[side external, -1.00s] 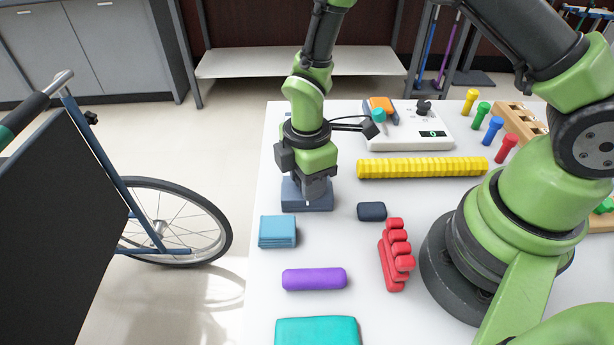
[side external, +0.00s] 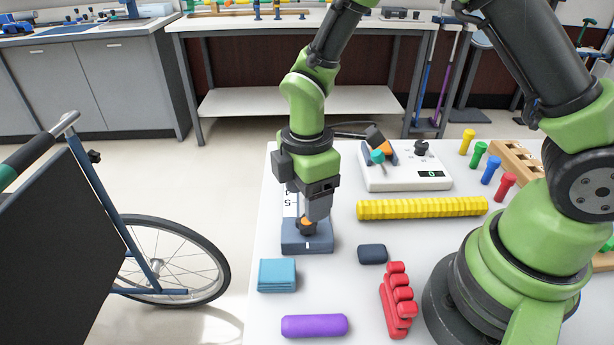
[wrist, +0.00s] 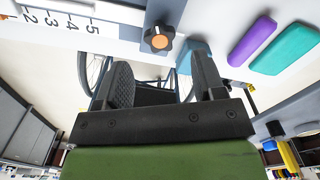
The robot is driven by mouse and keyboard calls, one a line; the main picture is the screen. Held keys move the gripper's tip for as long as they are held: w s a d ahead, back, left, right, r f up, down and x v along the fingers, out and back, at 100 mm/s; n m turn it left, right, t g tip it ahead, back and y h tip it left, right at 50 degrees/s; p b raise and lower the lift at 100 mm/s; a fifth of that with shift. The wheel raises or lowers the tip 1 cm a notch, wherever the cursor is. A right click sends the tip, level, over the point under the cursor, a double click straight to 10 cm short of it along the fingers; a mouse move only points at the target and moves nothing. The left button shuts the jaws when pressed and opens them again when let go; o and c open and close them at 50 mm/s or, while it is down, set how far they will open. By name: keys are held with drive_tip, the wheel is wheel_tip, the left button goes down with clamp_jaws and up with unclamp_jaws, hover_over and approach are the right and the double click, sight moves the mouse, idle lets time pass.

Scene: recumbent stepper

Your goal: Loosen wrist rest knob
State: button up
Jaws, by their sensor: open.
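A black knob with an orange cap (side external: 306,227) sits on a dark blue-grey block (side external: 320,246) at the left of the table. It also shows in the wrist view (wrist: 158,41), just beyond and between the finger ends. A white numbered scale (side external: 291,203) stands behind the block, partly hidden by my gripper. My gripper (side external: 316,216) points down close to the knob, with its fingers apart and nothing between them in the wrist view. Whether a finger touches the knob cannot be told. A second, teal knob (side external: 378,157) is on a cradle on the white console.
The white console (side external: 405,179) stands behind a yellow ridged roller (side external: 422,208). A blue folded cloth (side external: 277,275), dark pad (side external: 372,254), purple roll (side external: 314,326) and red finger-shaped piece (side external: 397,300) lie in front. A wheelchair (side external: 170,260) stands left of the table.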

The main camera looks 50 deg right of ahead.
drive_tip(key=shift+r, duration=1.85)
drive_tip(key=s+d+r+m+t+y, duration=0.1)
drive_tip(key=s+d+r+m+t, duration=0.1)
drive_tip(key=r+m, duration=0.3)
drive_tip(key=s+d+r+m+t, duration=0.1)
drive_tip(key=s+r+m, duration=0.2)
drive_tip(key=r, duration=0.4)
drive_tip(key=s+d+r+m+t+y, duration=0.1)
drive_tip(key=s+r+m+t, duration=0.3)
drive_tip(key=s+m, duration=0.5)
drive_tip(key=shift+d+r+m, duration=0.45)
drive_tip(key=shift+r+m, duration=0.15)
drive_tip(key=shift+r, duration=0.2)
drive_tip(key=shift+s, duration=0.1)
idle(3.1)
